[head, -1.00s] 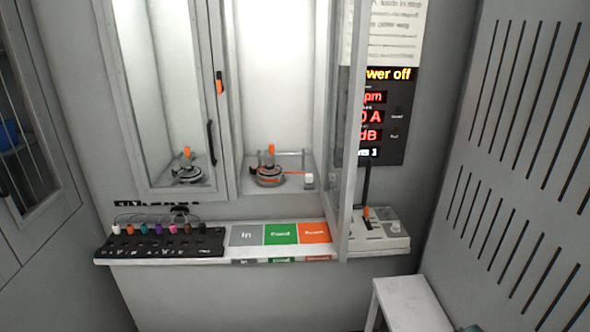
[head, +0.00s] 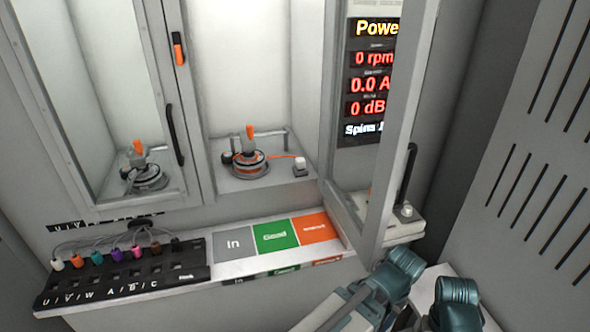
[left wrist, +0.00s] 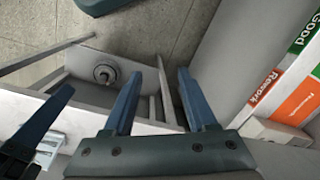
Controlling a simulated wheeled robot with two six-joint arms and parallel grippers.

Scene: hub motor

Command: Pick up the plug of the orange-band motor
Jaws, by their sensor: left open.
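The motor with the orange band (head: 248,163) sits in the open middle bay, an orange lever standing above it. An orange cable runs right from it to a small white plug (head: 300,165) near the bay's right side. My arms reach in at the lower right of the head view, well away from the plug; their fingertips are not clear there. In the left wrist view my left gripper (left wrist: 160,74) is open and empty, pointing at the floor and a grey frame. Dark blue fingers at that view's left edge seem to be my right gripper (left wrist: 40,125); their opening is unclear.
The bay's door (head: 400,130) is swung open on the right, between my arms and the bay. A second motor (head: 148,178) sits behind the left glass. A black board (head: 125,285) holds coloured plugs. The In, Good and orange pads (head: 275,236) are empty.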

